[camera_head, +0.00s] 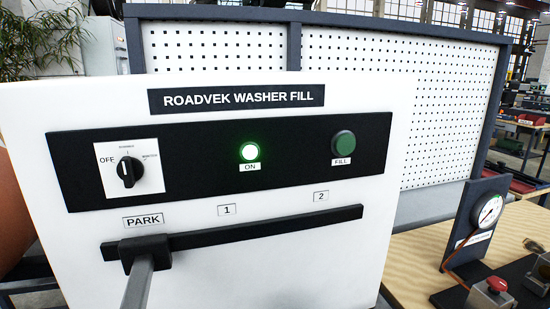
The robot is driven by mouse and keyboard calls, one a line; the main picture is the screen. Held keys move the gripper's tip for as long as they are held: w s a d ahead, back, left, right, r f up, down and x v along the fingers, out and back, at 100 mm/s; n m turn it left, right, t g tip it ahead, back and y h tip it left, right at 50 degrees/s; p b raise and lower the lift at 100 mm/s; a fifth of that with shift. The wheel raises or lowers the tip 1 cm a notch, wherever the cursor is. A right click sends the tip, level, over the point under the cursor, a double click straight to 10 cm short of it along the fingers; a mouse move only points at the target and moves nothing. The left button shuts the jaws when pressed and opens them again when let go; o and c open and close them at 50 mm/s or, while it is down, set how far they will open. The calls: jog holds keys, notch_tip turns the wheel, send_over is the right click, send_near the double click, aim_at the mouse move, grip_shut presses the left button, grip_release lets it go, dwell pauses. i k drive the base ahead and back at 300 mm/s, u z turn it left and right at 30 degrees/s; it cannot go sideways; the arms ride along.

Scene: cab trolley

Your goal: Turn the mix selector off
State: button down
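The mix selector (129,172) is a black rotary knob on a white square plate at the left of the black strip on the washer fill panel. Its plate reads OFF on the left, with small labels at the top and right too small to read surely. The knob's grip bar stands nearly upright, roughly toward the top label rather than the OFF label at its left. A fine pale mark shows on it, hard to read. My gripper is not in view, and nothing touches the knob.
A green ON lamp (250,152) glows beside a dark green FILL button (344,144). Below, a slide lever (146,254) with a grey handle juts out at PARK. A gauge (488,211) and a red button (497,285) stand on the right bench. Space before the selector looks clear.

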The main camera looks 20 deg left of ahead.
aim_at(131, 170)
jog(key=k, duration=0.5)
jog(key=u, duration=2.65)
jog(key=k, duration=0.75)
jog(key=z, duration=1)
jog(key=i, duration=1)
jog(key=u, duration=1.15)
jog(key=k, duration=0.25)
jog(key=u, duration=0.1)
